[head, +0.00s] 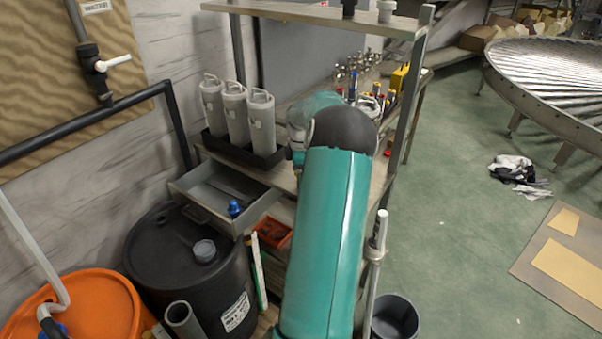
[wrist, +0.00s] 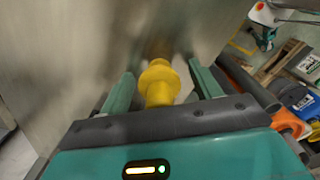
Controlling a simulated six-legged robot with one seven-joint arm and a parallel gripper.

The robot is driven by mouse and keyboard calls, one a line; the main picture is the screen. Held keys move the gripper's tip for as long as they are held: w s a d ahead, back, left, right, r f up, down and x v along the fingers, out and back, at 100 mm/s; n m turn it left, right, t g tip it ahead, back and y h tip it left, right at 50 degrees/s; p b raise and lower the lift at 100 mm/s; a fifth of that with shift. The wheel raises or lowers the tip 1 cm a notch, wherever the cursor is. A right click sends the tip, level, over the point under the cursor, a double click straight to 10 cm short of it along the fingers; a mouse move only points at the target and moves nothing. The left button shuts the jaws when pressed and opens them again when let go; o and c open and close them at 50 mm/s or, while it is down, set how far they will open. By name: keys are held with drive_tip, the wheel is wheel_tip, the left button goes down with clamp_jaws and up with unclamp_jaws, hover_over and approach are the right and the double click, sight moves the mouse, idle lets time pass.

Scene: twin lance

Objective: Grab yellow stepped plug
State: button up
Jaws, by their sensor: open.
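The yellow stepped plug (wrist: 159,82) shows in the wrist view, with a wide collar and a narrower body, against a grey metal surface (wrist: 60,50). My gripper (wrist: 162,80) is open, with one teal finger on each side of the plug and a visible gap on both sides. The near end of the plug is close to my dark palm edge. In the head view my own teal arm covers the gripper, and I cannot make out the plug there.
A metal shelf bench (head: 290,105) holds grey canisters (head: 235,110) in a black tray and several small fittings. An open drawer (head: 215,190) with a blue item juts out below. A black drum (head: 180,255) and an orange drum (head: 75,310) stand at left.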

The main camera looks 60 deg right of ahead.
drive_tip(key=c, duration=1.1)
drive_tip(key=shift+o, duration=0.2)
